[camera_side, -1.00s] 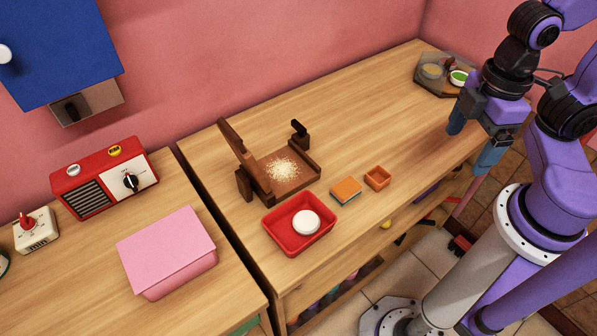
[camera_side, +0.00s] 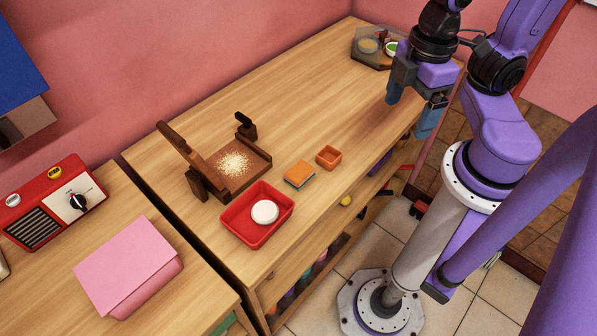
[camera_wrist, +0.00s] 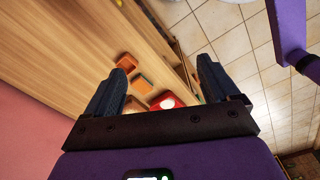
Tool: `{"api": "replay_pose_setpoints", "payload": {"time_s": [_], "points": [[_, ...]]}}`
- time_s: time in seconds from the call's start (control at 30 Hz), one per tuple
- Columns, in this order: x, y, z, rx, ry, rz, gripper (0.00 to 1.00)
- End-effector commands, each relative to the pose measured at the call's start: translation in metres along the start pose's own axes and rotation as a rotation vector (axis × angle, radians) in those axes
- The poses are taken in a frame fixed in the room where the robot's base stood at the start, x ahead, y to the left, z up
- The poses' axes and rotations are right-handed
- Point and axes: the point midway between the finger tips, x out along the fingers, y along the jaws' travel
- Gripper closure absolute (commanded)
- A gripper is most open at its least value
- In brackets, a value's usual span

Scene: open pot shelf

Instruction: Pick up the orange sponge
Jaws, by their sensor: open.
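The orange sponge (camera_side: 300,173), with a teal underside, lies flat on the wooden table between the red tray (camera_side: 284,204) and a small orange box (camera_side: 328,157). My gripper (camera_side: 409,112) is open and empty, above the table's front edge, to the right of the sponge and well apart from it. In the wrist view the sponge (camera_wrist: 142,84) shows small and far off, in the gap between the two fingers of my gripper (camera_wrist: 165,75). Nothing hides the sponge in the side view.
The red tray holds a round white object (camera_side: 265,212). Behind it is a brown wooden dustpan-like holder (camera_side: 262,161) with pale crumbs. A pink box (camera_side: 125,262) and a red radio (camera_side: 60,200) stand on the left table. A dark tray with bowls (camera_side: 358,52) stands far back. The table's middle is clear.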

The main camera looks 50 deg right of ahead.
Motion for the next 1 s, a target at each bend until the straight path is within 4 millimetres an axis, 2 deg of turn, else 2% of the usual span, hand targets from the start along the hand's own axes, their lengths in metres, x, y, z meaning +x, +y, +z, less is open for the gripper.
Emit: {"api": "replay_pose_setpoints", "payload": {"time_s": [0.3,0.37,0.67,0.83,1.0], "points": [[0.000,0.000,0.000,0.000,0.000,0.000,0.12],[0.000,0.000,0.000,0.000,0.000,0.000,0.23],[0.000,0.001,-0.001,-0.002,0.000,0.000,0.23],[0.001,0.011,-0.020,-0.050,-0.005,0.001,0.23],[0.004,0.032,-0.058,-0.157,-0.014,0.001,0.23]]}}
